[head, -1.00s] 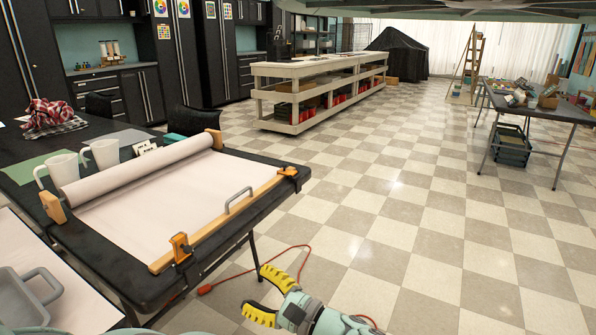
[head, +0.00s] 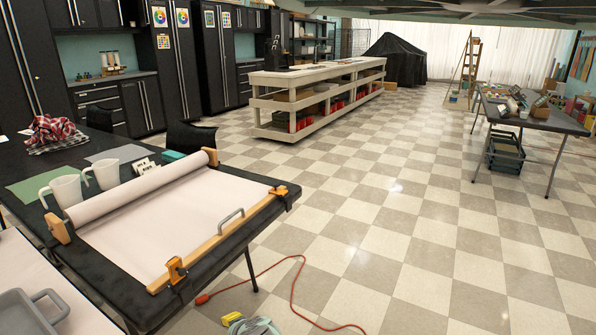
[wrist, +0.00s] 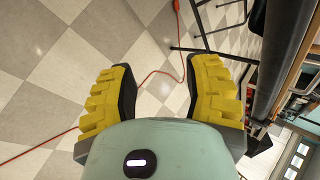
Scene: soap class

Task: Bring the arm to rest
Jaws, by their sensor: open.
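My gripper (wrist: 160,88) is open and empty in the wrist view, its two yellow ridged fingers spread apart with tiled floor between and beyond them. In the head view only a small part of my gripper (head: 238,320) shows at the bottom edge, right of the black table's near corner; the rest of it is out of frame. It touches nothing that I can see.
The black table (head: 258,224) carries a paper roll (head: 140,188) on a wooden frame, two white mugs (head: 64,192) and orange clamps (head: 176,270). A red cord (head: 293,290) lies on the floor. A white workbench (head: 262,104) stands behind.

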